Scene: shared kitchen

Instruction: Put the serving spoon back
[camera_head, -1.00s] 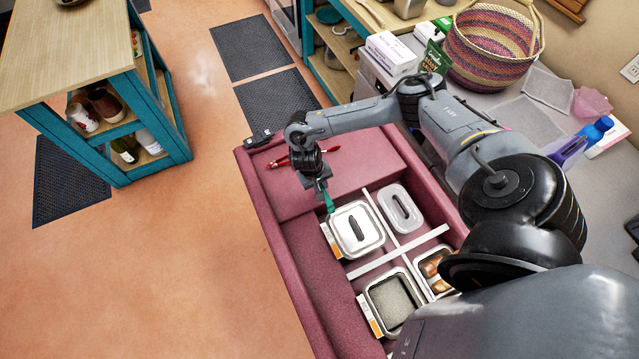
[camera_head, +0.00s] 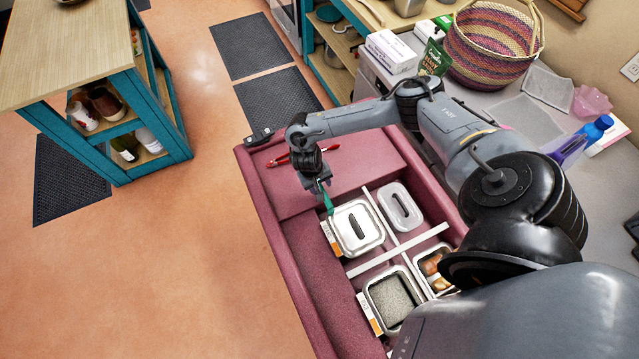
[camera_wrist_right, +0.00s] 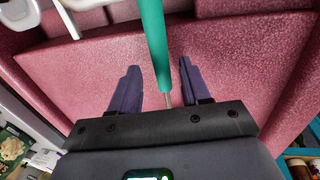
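The serving spoon shows as a green handle (camera_head: 328,203) below my right gripper (camera_head: 320,183) in the head view, beside the upper metal lidded container. In the right wrist view the green handle (camera_wrist_right: 155,45) and a short metal stem run between the two dark fingers of my right gripper (camera_wrist_right: 157,68). The fingers stand apart, with gaps visible on both sides of the handle. The spoon's bowl is not visible. My left gripper is in neither view.
The maroon cart (camera_head: 283,262) holds a metal lidded container (camera_head: 345,245), a clear lidded container (camera_head: 393,214) and further containers, parted by white dividers (camera_head: 412,243). A red-handled utensil (camera_head: 280,161) lies on its far ledge. A woven basket (camera_head: 490,45) stands on the counter.

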